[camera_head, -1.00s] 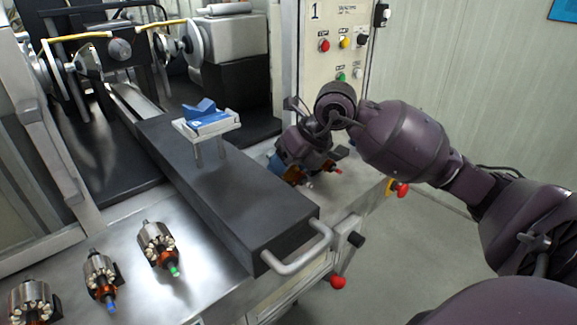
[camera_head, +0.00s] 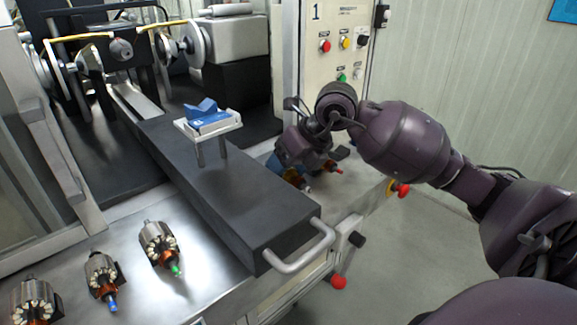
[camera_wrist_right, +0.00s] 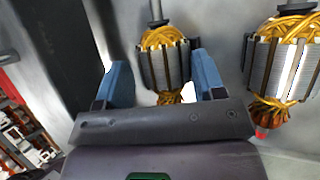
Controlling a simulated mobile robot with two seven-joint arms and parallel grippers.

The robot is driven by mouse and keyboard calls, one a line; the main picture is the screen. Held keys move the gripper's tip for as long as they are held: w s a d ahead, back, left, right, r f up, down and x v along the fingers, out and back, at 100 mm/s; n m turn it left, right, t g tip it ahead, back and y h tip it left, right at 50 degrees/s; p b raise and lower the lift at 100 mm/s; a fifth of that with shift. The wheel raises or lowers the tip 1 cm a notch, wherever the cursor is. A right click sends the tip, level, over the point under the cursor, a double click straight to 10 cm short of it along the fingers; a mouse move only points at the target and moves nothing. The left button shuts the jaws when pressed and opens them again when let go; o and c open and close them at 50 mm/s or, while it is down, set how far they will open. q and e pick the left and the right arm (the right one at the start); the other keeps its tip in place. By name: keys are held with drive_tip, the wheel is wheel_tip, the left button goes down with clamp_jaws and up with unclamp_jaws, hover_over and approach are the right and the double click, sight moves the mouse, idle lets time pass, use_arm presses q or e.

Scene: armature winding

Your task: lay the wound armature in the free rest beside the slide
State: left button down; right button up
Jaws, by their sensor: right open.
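A wound armature (camera_wrist_right: 165,68) with yellow wire and a steel core stands between the two blue fingers of my right gripper (camera_wrist_right: 161,80) in the right wrist view. The fingers are open, one on each side of it; I cannot tell whether either touches. A second wound armature (camera_wrist_right: 283,62) is to its right. In the head view my right gripper (camera_head: 284,168) is low on the right side of the dark slide (camera_head: 235,195), largely hiding these armatures. The rests under them are mostly hidden. My left gripper is not in view.
Several armatures without visible yellow wire, one of them green-tipped (camera_head: 158,243), lie left of the slide. An empty blue V-shaped cradle (camera_head: 207,117) stands on the slide, which has a front handle (camera_head: 303,250). A control panel (camera_head: 335,45) with buttons rises behind my right arm.

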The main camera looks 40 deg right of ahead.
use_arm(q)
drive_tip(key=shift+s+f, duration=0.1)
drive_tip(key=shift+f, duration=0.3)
use_arm(e)
drive_tip(key=f, duration=0.3)
drive_tip(key=shift+s+f+g, duration=0.25)
drive_tip(key=shift+s+g, duration=0.1)
drive_tip(key=shift+g, duration=0.05)
drive_tip(key=r, duration=0.2)
drive_tip(key=d+r, duration=0.1)
drive_tip(key=shift+s+d+r+p, duration=0.15)
drive_tip(key=shift+r+p, duration=0.2)
drive_tip(key=shift+p, duration=0.05)
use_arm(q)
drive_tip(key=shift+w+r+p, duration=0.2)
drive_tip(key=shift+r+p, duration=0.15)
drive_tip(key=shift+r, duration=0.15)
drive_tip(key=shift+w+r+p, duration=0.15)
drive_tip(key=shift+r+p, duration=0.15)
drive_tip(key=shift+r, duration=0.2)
use_arm(e)
drive_tip(key=a+v, duration=0.1)
drive_tip(key=v, duration=0.8)
drive_tip(key=shift+s+d+r+t, duration=0.15)
drive_tip(key=shift+s+r+t, duration=0.05)
drive_tip(key=shift+r+t, duration=0.25)
